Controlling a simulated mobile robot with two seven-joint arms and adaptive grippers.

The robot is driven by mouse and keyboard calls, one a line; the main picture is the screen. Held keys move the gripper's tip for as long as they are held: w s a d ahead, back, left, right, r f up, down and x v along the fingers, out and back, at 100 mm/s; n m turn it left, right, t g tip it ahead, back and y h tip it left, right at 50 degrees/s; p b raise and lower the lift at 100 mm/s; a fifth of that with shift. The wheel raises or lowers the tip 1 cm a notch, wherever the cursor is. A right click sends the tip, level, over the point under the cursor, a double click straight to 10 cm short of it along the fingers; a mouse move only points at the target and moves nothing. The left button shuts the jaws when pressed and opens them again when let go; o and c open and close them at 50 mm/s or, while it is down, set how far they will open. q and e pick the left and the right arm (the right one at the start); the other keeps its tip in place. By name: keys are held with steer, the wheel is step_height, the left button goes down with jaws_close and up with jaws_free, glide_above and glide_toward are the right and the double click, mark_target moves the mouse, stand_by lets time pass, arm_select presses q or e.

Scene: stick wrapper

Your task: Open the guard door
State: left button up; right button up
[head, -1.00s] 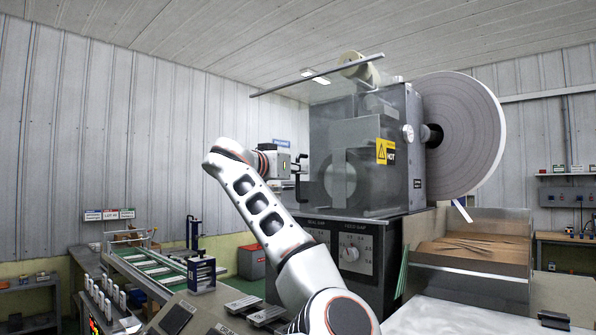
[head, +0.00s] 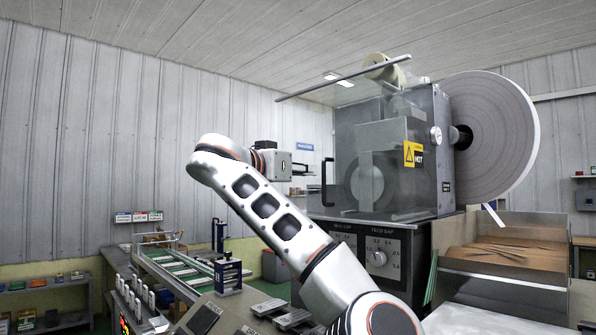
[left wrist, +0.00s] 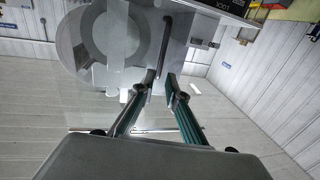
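The guard door (head: 352,150) is a clear panel on the front of the grey wrapping machine. It looks closed over a round reel. Its dark bar handle (head: 326,182) stands at the door's left edge and also shows in the left wrist view (left wrist: 167,45). My left gripper (head: 303,167) is just left of the handle, at about its height. In the left wrist view its two fingers (left wrist: 161,77) are apart, with the handle at or just beyond their tips. I cannot tell whether they touch it. My right gripper is not in view.
A large white roll (head: 492,135) is on the machine's right side. A control panel (head: 377,257) with dials is below the door. A conveyor (head: 180,265) runs at the lower left, and an open carton (head: 510,250) stands at the right. The space left of the door is clear.

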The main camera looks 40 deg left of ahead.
arm_select(q)
steer(key=shift+s+d, duration=0.15)
steer(key=shift+s, duration=1.25)
steer(key=shift+f, duration=0.1)
